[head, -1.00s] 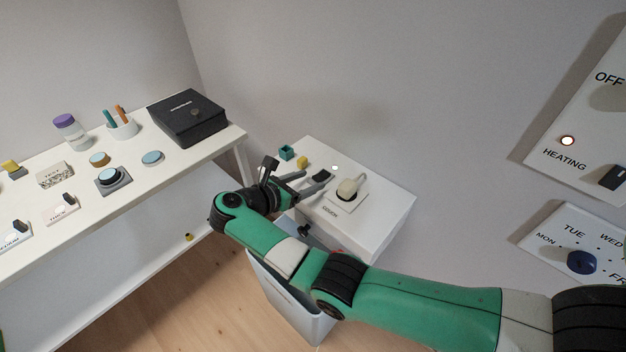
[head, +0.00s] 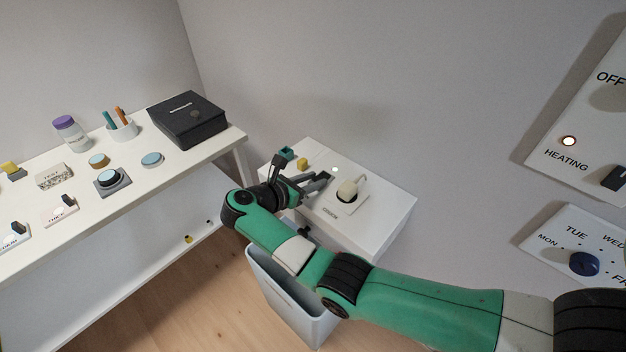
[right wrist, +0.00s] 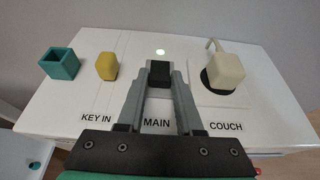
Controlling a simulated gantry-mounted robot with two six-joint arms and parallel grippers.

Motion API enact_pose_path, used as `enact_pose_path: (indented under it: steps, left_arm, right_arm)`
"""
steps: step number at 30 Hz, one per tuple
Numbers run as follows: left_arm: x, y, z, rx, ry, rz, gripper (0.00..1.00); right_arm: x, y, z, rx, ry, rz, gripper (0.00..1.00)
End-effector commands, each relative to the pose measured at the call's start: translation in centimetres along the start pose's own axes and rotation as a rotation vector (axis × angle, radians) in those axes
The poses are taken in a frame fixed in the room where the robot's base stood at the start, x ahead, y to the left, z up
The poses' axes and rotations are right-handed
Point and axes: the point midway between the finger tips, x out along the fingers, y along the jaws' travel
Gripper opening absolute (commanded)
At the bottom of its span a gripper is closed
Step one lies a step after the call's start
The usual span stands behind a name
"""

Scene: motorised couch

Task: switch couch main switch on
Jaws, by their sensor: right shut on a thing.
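The white couch control box (head: 378,222) stands against the wall in the head view. In the right wrist view, its top (right wrist: 277,117) carries the labels KEY IN, MAIN and COUCH. The black main switch (right wrist: 159,73) stands above the MAIN label. My right gripper (right wrist: 159,80) is shut on this switch, with one grey finger on each side of it. In the head view the right gripper (head: 323,180) hides most of the switch. A small lamp (right wrist: 160,51) behind the switch looks bright white. My left gripper is not in view.
A cream COUCH lever (right wrist: 226,71) stands right of the switch. A yellow key piece (right wrist: 107,66) and a teal open cube (right wrist: 61,63) stand left of it. A grey bin (head: 292,302) is below the box. Wall panels (head: 585,168) are at right; a cluttered white table (head: 75,215) is at left.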

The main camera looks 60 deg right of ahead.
Motion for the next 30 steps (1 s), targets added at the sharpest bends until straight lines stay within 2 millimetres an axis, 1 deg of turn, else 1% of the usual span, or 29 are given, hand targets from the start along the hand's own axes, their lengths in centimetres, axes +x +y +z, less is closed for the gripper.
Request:
enact_pose_path:
  steps: [4,7,15,16,20,21,28,30]
  left_arm:
    - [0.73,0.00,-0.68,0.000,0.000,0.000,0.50]
    - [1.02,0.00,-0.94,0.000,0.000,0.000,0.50]
    - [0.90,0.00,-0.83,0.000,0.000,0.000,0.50]
    - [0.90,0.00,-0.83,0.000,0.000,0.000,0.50]
    - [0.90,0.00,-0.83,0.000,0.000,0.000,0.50]
    - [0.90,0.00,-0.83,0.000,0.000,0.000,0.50]
    - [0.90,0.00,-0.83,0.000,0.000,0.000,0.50]
    - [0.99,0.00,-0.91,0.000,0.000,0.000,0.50]
  right_arm:
    - [-0.02,-0.02,0.82,0.006,0.094,-0.002,0.00]
    - [0.05,-0.01,0.87,0.002,0.155,-0.001,0.00]
    - [0.09,0.00,0.74,0.003,0.162,-0.001,0.00]
    - [0.08,0.00,0.74,0.003,0.162,-0.001,0.40]
    - [0.09,0.00,0.71,0.002,0.162,-0.001,0.64]
    - [0.09,0.00,0.69,0.002,0.162,0.000,0.65]
    - [0.07,0.00,0.65,0.001,0.162,0.000,0.65]
    - [-0.21,0.02,0.73,0.000,0.162,0.000,0.65]
